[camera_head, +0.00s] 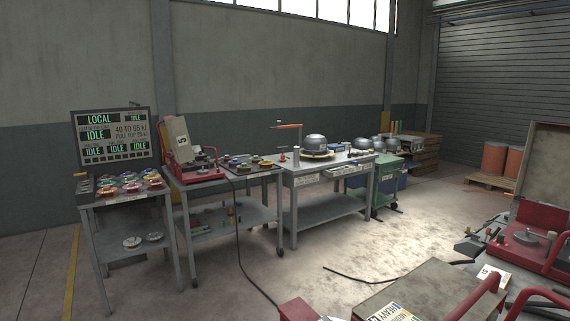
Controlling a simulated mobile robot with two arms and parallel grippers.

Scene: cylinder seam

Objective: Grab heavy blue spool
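Several small coloured spools sit in rows on the top of the grey cart (128,199) at the left. Among them I see orange, red, green and bluish or purple tones, but they are too small for me to tell which is the heavy blue spool. Two pale round spools (132,242) lie on that cart's lower shelf. Neither of my grippers can be made out in the head view.
A status screen (112,137) stands behind the cart. A red machine (192,166) and a long grey workbench (330,170) continue right. Red equipment (525,243) and a box labelled "HEAVY" (425,285) fill the lower right. Black cables cross the otherwise open floor.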

